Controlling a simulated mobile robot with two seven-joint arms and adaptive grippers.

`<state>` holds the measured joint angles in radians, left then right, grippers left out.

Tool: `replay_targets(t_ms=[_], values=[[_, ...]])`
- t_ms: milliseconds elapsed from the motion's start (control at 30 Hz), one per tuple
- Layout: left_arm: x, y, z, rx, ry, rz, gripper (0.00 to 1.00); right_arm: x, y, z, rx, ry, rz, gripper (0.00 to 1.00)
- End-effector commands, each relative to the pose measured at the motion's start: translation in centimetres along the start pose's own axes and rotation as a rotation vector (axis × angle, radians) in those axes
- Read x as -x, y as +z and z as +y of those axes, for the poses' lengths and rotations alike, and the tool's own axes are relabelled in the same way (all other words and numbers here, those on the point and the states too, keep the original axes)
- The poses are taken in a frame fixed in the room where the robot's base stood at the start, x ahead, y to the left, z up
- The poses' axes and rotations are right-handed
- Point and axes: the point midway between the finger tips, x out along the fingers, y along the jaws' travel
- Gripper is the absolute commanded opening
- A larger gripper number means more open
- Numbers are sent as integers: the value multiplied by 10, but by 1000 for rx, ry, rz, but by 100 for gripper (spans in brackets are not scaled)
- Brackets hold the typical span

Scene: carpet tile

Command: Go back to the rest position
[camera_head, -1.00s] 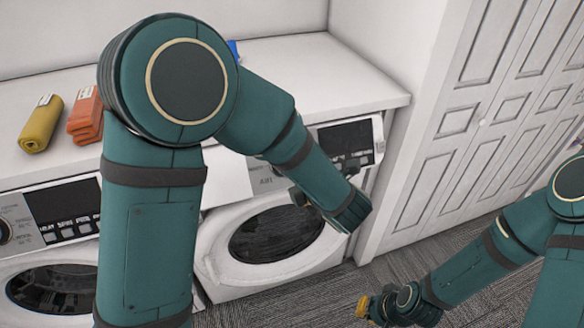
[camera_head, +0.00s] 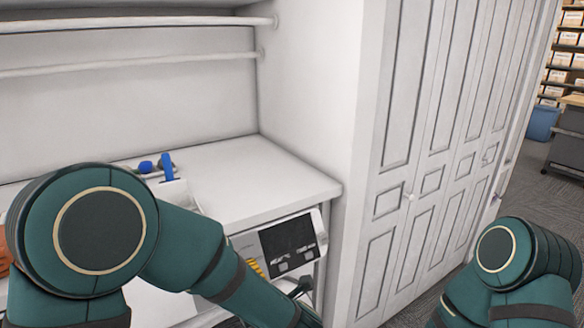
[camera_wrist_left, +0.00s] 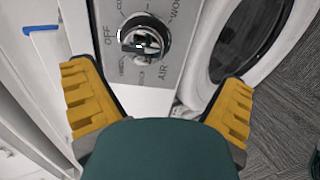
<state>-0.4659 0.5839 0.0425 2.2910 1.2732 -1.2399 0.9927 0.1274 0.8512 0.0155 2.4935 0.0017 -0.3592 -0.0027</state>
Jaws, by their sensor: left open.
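My left gripper (camera_wrist_left: 158,77) is open in the left wrist view. Its two yellow fingers are spread wide with nothing between them. A control dial (camera_wrist_left: 143,38) on a washer's front panel lies ahead, between and beyond the fingertips. In the head view my left arm crosses the lower left, and a small yellow part beside the forearm looks like a finger of the left gripper (camera_head: 254,268); the rest is hidden. My right arm stands at the lower right of the head view, its gripper below the picture edge.
A white countertop (camera_head: 250,180) runs above the machines, with a blue item (camera_head: 166,167) on it. White panelled doors (camera_head: 440,140) stand right. The washer's round door (camera_wrist_left: 245,40) is near the left gripper.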

Motion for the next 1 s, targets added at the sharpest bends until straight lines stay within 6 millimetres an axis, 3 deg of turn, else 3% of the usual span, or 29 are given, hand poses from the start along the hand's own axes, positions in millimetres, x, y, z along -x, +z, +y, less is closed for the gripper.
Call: replay_targets(t_ms=[100,267,400,500,600,800,1000], values=[[-32,0,-41,-276,-86,-137,97,0,0,0,0,0,0,0],[-54,-7,-115,-708,-218,-408,97,0,0,0,0,0,0,0],[-48,-28,-185,-1059,-316,-694,97,0,0,0,0,0,0,0],[-33,-48,-227,-1261,-358,-906,97,0,0,0,0,0,0,0],[-16,-66,-257,-1405,-373,-1087,97,0,0,0,0,0,0,0],[4,-85,-282,-1531,-368,-1274,97,0,0,0,0,0,0,0],[5,-86,-283,-1536,-367,-1281,97,0,0,0,0,0,0,0]])
